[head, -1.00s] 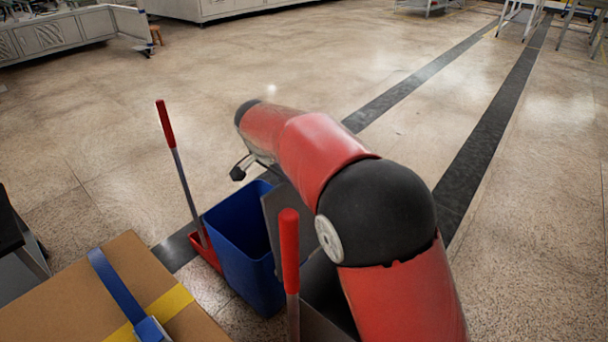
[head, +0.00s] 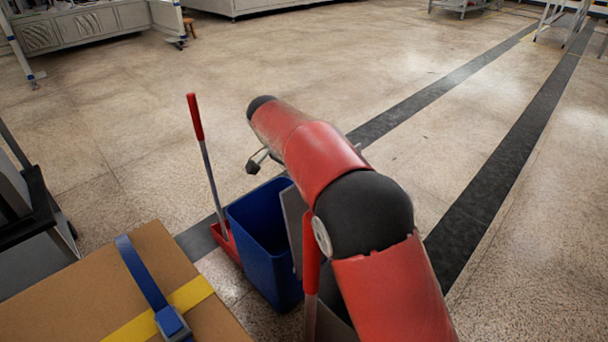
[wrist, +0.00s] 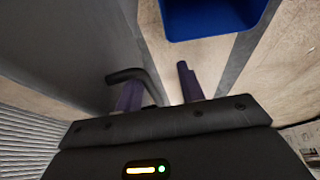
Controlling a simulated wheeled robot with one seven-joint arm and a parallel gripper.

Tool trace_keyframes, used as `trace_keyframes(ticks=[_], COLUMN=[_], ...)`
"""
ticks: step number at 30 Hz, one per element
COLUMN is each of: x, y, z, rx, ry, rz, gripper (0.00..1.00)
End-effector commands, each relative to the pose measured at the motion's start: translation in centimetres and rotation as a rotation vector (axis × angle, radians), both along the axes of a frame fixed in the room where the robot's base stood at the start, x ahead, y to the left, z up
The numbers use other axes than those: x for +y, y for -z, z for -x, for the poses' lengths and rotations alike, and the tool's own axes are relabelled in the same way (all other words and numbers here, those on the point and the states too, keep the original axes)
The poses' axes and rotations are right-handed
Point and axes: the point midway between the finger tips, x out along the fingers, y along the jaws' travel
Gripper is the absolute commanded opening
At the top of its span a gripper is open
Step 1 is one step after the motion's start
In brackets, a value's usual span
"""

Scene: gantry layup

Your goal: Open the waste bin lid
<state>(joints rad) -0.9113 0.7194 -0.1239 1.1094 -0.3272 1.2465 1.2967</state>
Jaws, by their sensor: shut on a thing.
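My gripper (wrist: 160,90), with two purple fingers, is shut on a black bent handle (wrist: 128,75) in the wrist view. The handle stands against a broad grey panel (wrist: 70,45), which looks like the waste bin lid. In the head view a grey panel (head: 293,222) stands steeply tilted, close beside a blue open-topped bin (head: 262,240). My red and black arm hides most of the grey bin behind it, and I cannot tell the lid's exact angle. The fingertips are not clear in the head view.
The blue bin also shows at the top of the wrist view (wrist: 210,15). A red-handled tool (head: 205,160) stands left of it, and another red handle (head: 312,250) rises near my arm. A strapped cardboard box (head: 140,285) is at lower left.

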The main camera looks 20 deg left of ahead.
Motion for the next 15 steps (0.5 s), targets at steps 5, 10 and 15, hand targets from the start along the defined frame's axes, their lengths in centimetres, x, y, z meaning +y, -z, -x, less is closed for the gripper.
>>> trace_keyframes(ticks=[5,10,15], x=[0.5,0.6,1.2], y=[0.5,0.0,-2.7], z=[0.5,0.7,1.5], rx=[0.011,0.010,0.005], ry=[-0.007,-0.008,-0.011], rz=[-0.006,-0.006,-0.011], gripper=[0.33,0.33,0.33])
